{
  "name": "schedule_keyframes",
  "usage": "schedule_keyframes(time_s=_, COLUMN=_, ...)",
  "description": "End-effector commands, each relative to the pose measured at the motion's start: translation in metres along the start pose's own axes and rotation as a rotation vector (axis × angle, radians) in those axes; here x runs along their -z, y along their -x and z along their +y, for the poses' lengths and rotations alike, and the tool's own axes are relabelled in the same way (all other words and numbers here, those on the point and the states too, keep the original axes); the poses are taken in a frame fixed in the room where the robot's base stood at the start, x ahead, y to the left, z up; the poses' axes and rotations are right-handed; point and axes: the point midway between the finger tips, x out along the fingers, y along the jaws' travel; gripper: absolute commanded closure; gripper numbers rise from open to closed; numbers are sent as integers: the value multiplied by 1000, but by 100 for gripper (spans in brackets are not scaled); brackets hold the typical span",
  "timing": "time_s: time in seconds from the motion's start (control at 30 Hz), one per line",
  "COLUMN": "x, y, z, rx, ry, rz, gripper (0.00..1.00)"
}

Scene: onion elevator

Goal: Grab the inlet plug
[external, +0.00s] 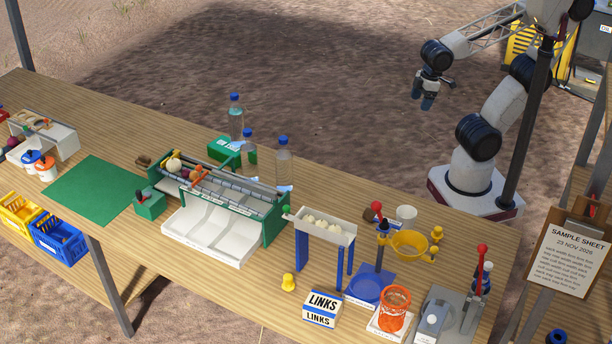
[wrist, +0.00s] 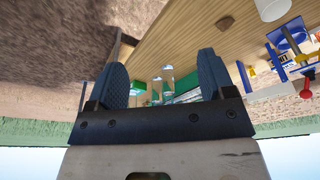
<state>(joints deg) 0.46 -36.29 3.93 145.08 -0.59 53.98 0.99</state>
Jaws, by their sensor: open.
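No piece is labelled as the inlet plug, so I cannot tell for certain which it is. A small yellow knobbed piece (external: 288,283) stands on the table near the front edge, left of the LINKS box. Another yellow knobbed piece (external: 437,234) is beside the yellow funnel (external: 409,246) at the right. My gripper (external: 427,103) hangs in the air beyond the table's back edge, far from these pieces, open and empty. In the wrist view, its two dark fingers (wrist: 162,58) are spread apart with nothing between them.
A green-framed machine (external: 228,205) stands mid-table with bottles (external: 283,160) behind it. A white trough on blue legs (external: 320,226), the LINKS box (external: 322,309) and an orange basket (external: 395,308) crowd the right. A dark post (external: 522,140) rises beside my arm. The green mat (external: 95,190) is clear.

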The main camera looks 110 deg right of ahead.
Motion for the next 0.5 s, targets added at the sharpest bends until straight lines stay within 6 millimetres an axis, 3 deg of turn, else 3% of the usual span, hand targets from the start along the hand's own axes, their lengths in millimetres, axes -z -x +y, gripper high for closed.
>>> schedule_keyframes(time_s=0.27, x=1, y=-13, z=-14, rx=56, ry=-34, rz=-41, gripper=24)
schedule_keyframes(time_s=0.5, x=2, y=-48, z=-58, rx=219, ry=-152, rz=-169, gripper=24)
